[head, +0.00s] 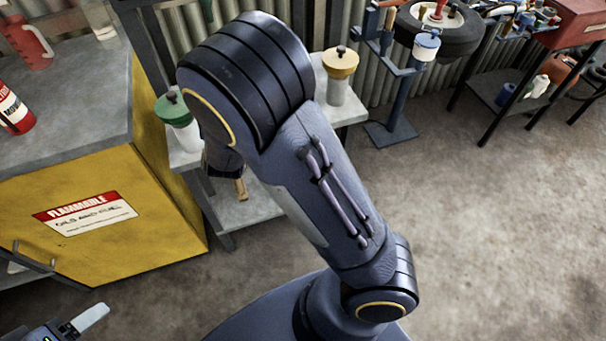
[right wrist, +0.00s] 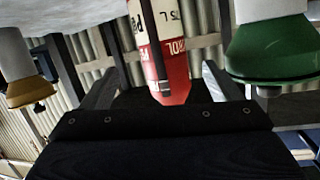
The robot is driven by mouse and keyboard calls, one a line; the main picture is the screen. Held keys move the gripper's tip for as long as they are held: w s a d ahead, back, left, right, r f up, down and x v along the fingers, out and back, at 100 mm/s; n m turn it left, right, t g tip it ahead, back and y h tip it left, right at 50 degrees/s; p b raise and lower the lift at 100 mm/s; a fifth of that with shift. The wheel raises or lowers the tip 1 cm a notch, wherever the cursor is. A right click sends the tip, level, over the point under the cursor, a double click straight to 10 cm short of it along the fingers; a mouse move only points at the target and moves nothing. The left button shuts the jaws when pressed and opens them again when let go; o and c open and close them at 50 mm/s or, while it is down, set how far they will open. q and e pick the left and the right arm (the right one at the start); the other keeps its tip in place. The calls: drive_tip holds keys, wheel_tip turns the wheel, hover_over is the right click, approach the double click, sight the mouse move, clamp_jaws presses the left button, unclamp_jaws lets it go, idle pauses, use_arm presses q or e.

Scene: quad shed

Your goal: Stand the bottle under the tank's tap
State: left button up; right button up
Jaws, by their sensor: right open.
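A red bottle with a white label (right wrist: 172,62) shows in the right wrist view, where the picture is upside down. It is between the fingers of my right gripper (right wrist: 158,88) in the picture; contact cannot be told. The right gripper is open. In the head view my right arm hides that bottle and most of the gripper. Another red bottle with a white label (head: 14,110) stands on the yellow cabinet at the left edge. My left gripper (head: 88,319) barely shows at the bottom left, with one pale fingertip. I cannot make out the tank or tap.
A green-lidded container (head: 175,112) and a yellow-lidded container (head: 338,75) stand on a pale bench (head: 352,106) on either side of my arm. The yellow cabinet (head: 120,245) is at left, with a red jug (head: 27,42) on it.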

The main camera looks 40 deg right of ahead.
drive_tip(key=s+r+n+g+y+p, duration=0.1)
drive_tip(key=s+y, duration=0.4)
drive_tip(key=s, duration=1.1)
drive_tip(key=s+d+r+n+g+y+p, duration=0.1)
drive_tip(key=s+r+n+g+y, duration=0.3)
drive_tip(key=s, duration=1.1)
wheel_tip(320, 180, up, 2)
drive_tip(key=g+y, duration=0.1)
drive_tip(key=g, duration=0.1)
drive_tip(key=shift+s+g, duration=0.3)
drive_tip(key=shift+s, duration=0.1)
drive_tip(key=shift+r, duration=0.1)
